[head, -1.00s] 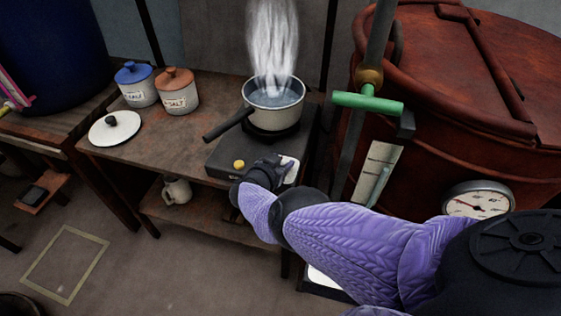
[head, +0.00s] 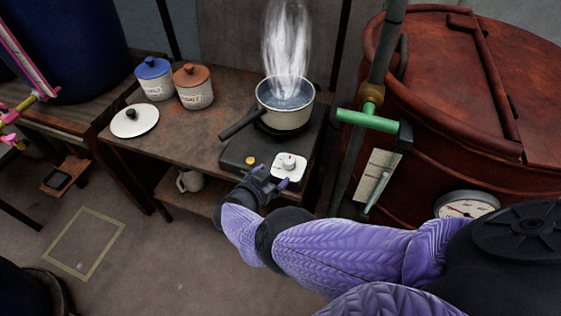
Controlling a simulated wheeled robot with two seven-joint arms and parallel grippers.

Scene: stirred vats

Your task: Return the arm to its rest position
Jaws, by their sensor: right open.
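My right arm, in a purple quilted sleeve, comes in from the lower right of the head view. Its gripper (head: 270,181) is open and empty, just in front of the hot plate (head: 238,155). The white knob panel (head: 289,166) on the hot plate's front right lies just beyond the fingertips. I cannot tell whether the fingers touch anything. A pot (head: 287,115) stands on the hot plate and steams heavily, with its handle pointing lower left.
A lid (head: 135,121) and two salt jars, blue-topped (head: 154,78) and brown-topped (head: 193,87), stand on the bench (head: 180,140). A mug (head: 189,181) is on the shelf below. A red vat (head: 470,110) and green-handled valve (head: 368,121) stand right. Floor at lower left is mostly clear.

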